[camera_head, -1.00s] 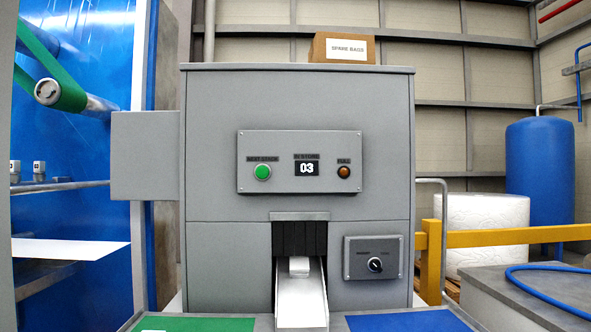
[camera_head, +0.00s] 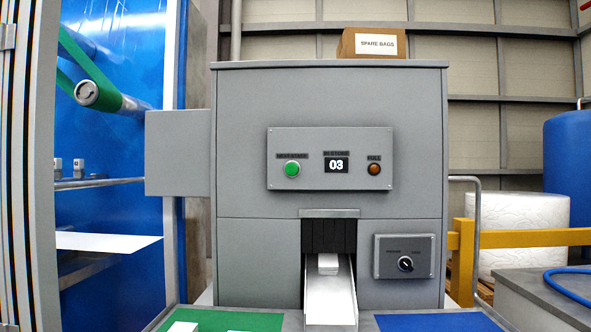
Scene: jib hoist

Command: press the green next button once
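The green next button (camera_head: 292,169) is a round button at the left of a grey control panel (camera_head: 330,183) on the front of a grey machine cabinet (camera_head: 240,140). A label above it is too blurred to read surely. Right of it, a small display (camera_head: 336,166) shows "03". An amber round light or button (camera_head: 374,169) labelled FULL sits at the panel's right. Neither of my grippers shows in the head view, and nothing touches the button.
A metal chute (camera_head: 330,295) with a white block (camera_head: 328,264) on it comes out below the panel. A dial box (camera_head: 404,257) is at its right. Green (camera_head: 225,321) and blue (camera_head: 435,322) mats lie in front. A yellow rail (camera_head: 520,237) stands at the right.

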